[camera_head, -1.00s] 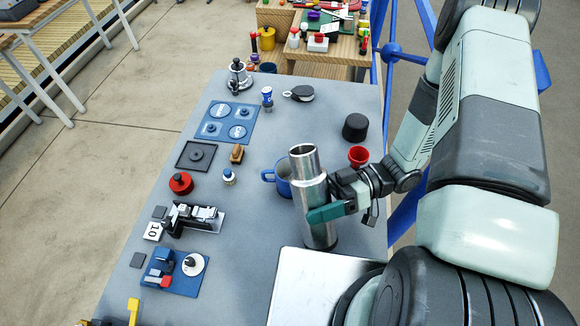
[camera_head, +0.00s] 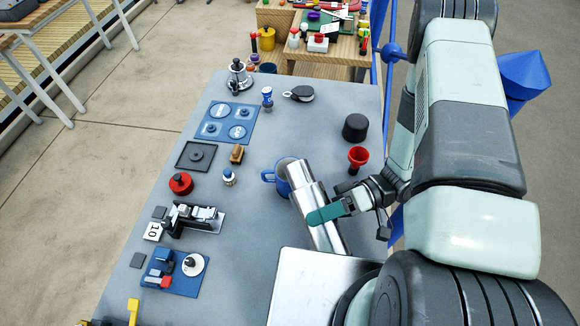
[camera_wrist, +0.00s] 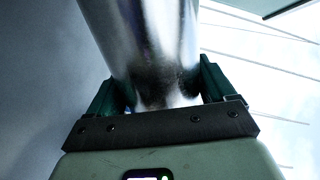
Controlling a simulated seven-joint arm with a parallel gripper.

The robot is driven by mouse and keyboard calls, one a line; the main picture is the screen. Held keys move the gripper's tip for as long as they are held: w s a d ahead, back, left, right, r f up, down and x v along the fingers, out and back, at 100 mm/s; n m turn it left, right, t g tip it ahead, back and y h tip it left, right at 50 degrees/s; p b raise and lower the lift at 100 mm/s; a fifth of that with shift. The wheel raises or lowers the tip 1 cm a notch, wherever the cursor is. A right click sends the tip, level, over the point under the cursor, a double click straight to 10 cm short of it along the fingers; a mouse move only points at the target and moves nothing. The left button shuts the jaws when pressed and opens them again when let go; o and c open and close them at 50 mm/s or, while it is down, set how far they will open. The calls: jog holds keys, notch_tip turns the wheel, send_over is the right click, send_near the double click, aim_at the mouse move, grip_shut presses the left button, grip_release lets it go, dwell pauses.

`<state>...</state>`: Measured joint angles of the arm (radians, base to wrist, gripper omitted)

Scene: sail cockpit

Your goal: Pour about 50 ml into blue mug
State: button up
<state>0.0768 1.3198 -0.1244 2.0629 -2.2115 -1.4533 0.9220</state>
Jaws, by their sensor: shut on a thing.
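The blue mug (camera_head: 270,177) stands on the grey table, partly hidden behind a silver metal flask (camera_head: 318,218). My gripper (camera_head: 326,213) is shut around the flask's body and holds it tilted, its top leaning up and left to the mug. The flask's mouth is over or just in front of the mug; I cannot tell which. No liquid shows. In the wrist view the flask (camera_wrist: 150,45) fills the space between the two green fingers (camera_wrist: 155,90). The inside of the mug is mostly hidden.
A red funnel-like cup (camera_head: 358,156) and a black cap (camera_head: 355,127) stand right of the mug. A blue-topped bottle (camera_head: 229,177), a red round thing (camera_head: 181,184) and a wooden block (camera_head: 237,153) stand to its left. A silver plate (camera_head: 300,285) lies in front.

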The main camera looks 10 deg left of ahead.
aim_at(316, 202)
jog(key=shift+s+r+m, duration=0.1)
jog(key=shift+r+m, duration=0.15)
jog(key=shift+m, duration=0.05)
jog(key=shift+w+a+r+m, duration=0.15)
jog(key=shift+w+r+m, duration=0.05)
jog(key=shift+r+m, duration=0.3)
jog(key=shift+w+a+r+m, duration=0.1)
jog(key=shift+w+r+m, duration=0.1)
jog(key=shift+r+m, duration=0.6)
jog(key=shift+r, duration=0.15)
jog(key=shift+w+a+r+m+g, duration=0.1)
jog(key=shift+r+m+g, duration=0.05)
jog(key=shift+r+m, duration=0.3)
jog(key=shift+w+r+m+g, duration=0.1)
jog(key=shift+r+m+g, duration=0.05)
jog(key=shift+r+m, duration=0.25)
jog(key=shift+s+d, duration=0.4)
jog(key=shift+s, duration=0.15)
jog(key=shift+r, duration=0.1)
dwell(0.8)
